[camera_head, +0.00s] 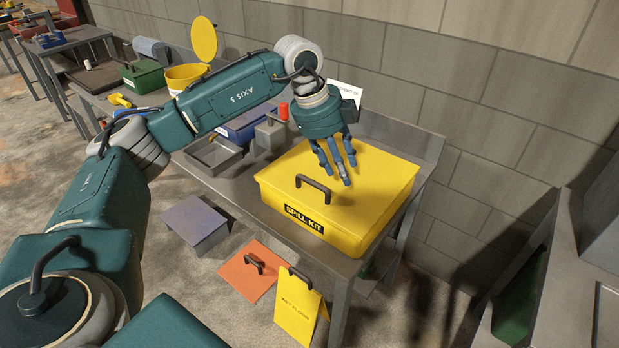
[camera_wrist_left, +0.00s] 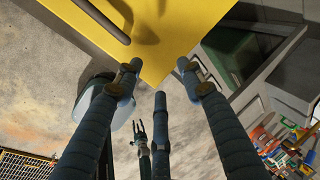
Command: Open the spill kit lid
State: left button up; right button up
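The yellow spill kit (camera_head: 345,215) sits on a grey metal bench with its lid (camera_head: 375,185) down. A dark handle (camera_head: 313,184) stands on the lid near its front left part. My left gripper (camera_head: 337,176) is over the lid, behind and right of the handle, with its fingers spread, pointing down and empty. In the left wrist view the yellow lid (camera_wrist_left: 180,25) fills the top beyond the fingertips, and the dark handle (camera_wrist_left: 103,18) shows at upper left. My right gripper (camera_wrist_left: 141,132) appears small and distant there, fingers apart.
Left of the kit on the bench are a grey tray (camera_head: 213,155) and a blue case (camera_head: 240,125). A yellow bucket (camera_head: 186,77) with a raised lid stands farther back. An orange panel (camera_head: 254,268) and yellow sign (camera_head: 300,308) are below in front. A block wall stands behind.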

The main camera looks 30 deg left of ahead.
aim_at(311, 183)
pick_arm(q)
jog(key=s+a+r+n+y, duration=0.2)
jog(key=a+n+y, duration=0.1)
jog(key=a, duration=0.6)
jog(key=shift+m+g, duration=0.3)
jog(key=f+p, duration=0.1)
jog(key=f, duration=0.2)
jog(key=w+f, duration=0.1)
jog(key=f, duration=0.2)
jog(key=w+f+p, duration=0.1)
jog(key=f, duration=0.2)
jog(key=shift+d+p, duration=0.15)
jog(key=shift+p, duration=0.2)
jog(key=shift+w+f, duration=0.2)
jog(key=shift+f, duration=0.45)
grip_shut()
